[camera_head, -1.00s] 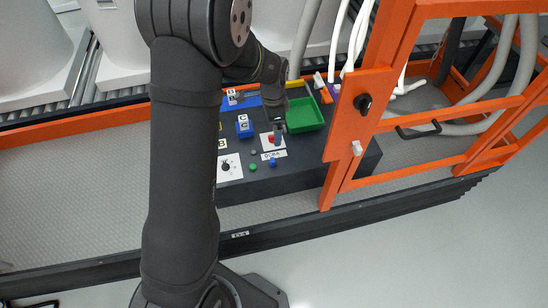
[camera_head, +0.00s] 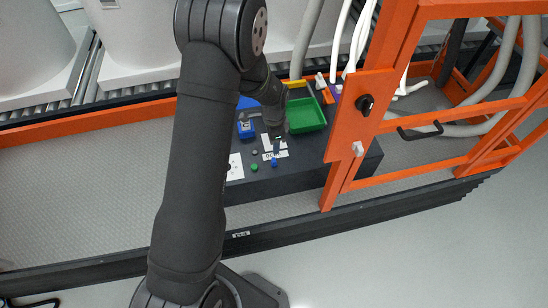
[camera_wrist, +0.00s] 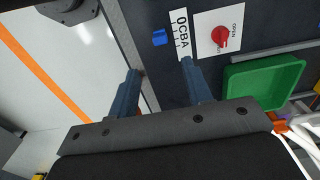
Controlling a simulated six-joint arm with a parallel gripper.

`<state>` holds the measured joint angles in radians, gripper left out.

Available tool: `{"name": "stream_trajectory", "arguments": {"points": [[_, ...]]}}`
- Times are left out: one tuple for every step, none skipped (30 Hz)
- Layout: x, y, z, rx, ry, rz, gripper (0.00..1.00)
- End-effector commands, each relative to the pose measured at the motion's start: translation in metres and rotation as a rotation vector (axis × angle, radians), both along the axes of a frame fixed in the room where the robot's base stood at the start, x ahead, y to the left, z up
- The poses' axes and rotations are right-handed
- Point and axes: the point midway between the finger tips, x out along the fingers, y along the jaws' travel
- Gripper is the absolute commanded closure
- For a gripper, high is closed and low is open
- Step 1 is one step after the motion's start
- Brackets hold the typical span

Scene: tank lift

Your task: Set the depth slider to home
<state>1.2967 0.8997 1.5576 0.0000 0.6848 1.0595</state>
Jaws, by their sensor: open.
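A small blue knob (camera_head: 274,161) sits at the front edge of the dark control panel, beside a white lettered scale strip (camera_head: 280,154); I take it for the depth slider. In the wrist view, the blue knob (camera_wrist: 160,38) is just left of the strip (camera_wrist: 180,27), which has letters and tick marks. I cannot read its exact setting. My gripper (camera_wrist: 160,70) is open and empty. The knob appears beyond the fingertips and between their lines, apart from both. In the head view, my gripper (camera_head: 277,146) is over the panel by the strip, partly hidden by my wrist.
A red knob (camera_wrist: 221,36) on a white plate marked OPEN is beside the strip. A green button (camera_head: 254,167) and a blue block (camera_head: 245,129) are to the left. An orange frame (camera_head: 358,110) stands close on the right.

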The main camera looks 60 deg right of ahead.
Motion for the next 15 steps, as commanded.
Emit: {"name": "stream_trajectory", "arguments": {"points": [[0.0,0.001,-0.012,0.004,0.001,0.0,0.55],[0.0,0.001,-0.017,0.004,0.001,0.0,0.55],[0.0,0.001,-0.025,0.003,0.001,0.0,0.55],[0.0,0.0,-0.031,0.004,0.001,0.0,0.55],[0.0,0.0,-0.037,0.002,0.001,0.0,0.55],[0.0,0.001,-0.044,0.002,0.001,0.0,0.55],[0.0,0.001,-0.05,0.003,0.001,0.0,0.55],[0.0,0.001,-0.056,0.004,0.001,0.0,0.55],[0.0,0.0,-0.062,0.002,0.001,0.0,0.55],[0.0,0.001,-0.067,0.002,0.001,0.0,0.55],[0.0,0.001,-0.072,0.004,0.001,0.0,0.55],[0.0,0.001,-0.078,0.002,0.001,0.0,0.55],[0.0,0.0,-0.082,0.001,0.0,0.0,0.55],[0.0,0.0,-0.086,0.001,0.0,0.0,0.55],[0.0,0.0,-0.09,0.001,0.001,0.0,0.55]]}}
